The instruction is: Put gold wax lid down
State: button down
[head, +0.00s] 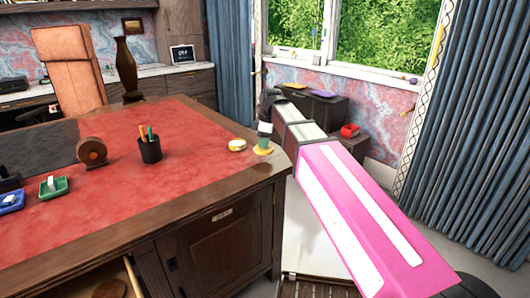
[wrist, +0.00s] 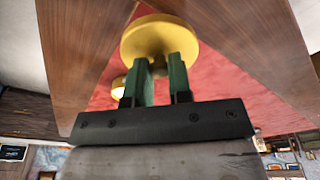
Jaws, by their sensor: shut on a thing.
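The gold wax lid (wrist: 148,36) is a round yellow disc with a knob, held in my gripper (wrist: 162,68). In the wrist view the two green fingers are shut on its knob. In the head view the lid (head: 263,151) is at the right corner of the desk's red leather top, below my gripper (head: 264,138). I cannot tell whether it touches the desk. A small round yellow-and-white tin (head: 237,145) sits just left of the lid. It shows partly in the wrist view (wrist: 117,90), behind the fingers.
The desk (head: 200,180) has a wooden rim close to the lid. A dark pen cup (head: 150,151), a round brown object (head: 91,153), a green tray (head: 54,187) and a blue tray (head: 11,202) stand farther left. Red leather between cup and tin is clear.

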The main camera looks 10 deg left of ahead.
aim_at(265, 158)
jog(key=shift+w+d+f, duration=0.15)
jog(key=shift+w+f, duration=0.15)
jog(key=shift+f, duration=1.9)
jog(key=shift+f, duration=0.2)
jog(key=c, duration=1)
grip_release()
jog(key=shift+c, duration=0.2)
jog(key=shift+r, duration=0.15)
notch_tip(265, 158, up, 12)
jog(key=d, duration=0.1)
jog(key=shift+d, duration=0.4)
